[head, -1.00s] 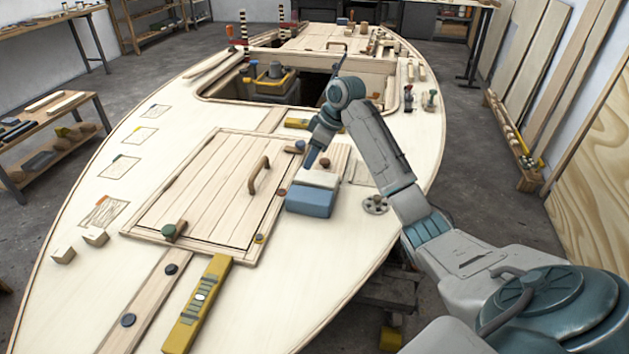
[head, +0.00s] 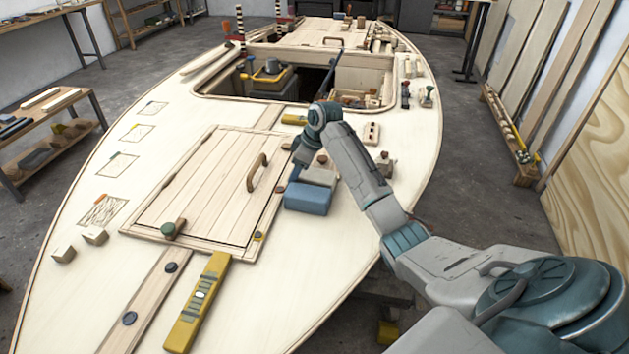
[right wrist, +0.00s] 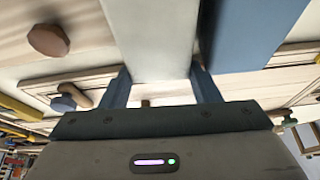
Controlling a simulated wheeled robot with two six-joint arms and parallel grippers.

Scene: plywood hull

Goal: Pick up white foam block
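The white foam block (head: 319,177) lies on the deck, right behind a blue block (head: 308,198) and to the right of the hatch. In the right wrist view the white block (right wrist: 155,35) reaches down from the top, its near end between the fingertips. My right gripper (right wrist: 160,85) is open, one finger on each side of that end; contact is not clear. In the head view my right gripper (head: 302,156) is at the white block's far left side, partly hidden by my wrist. My left gripper is not in view.
The blue block (right wrist: 250,30) stands close to the right finger. A hatch with a wooden handle (head: 257,172) is to the left. Behind is an open cockpit (head: 310,85) holding several things.

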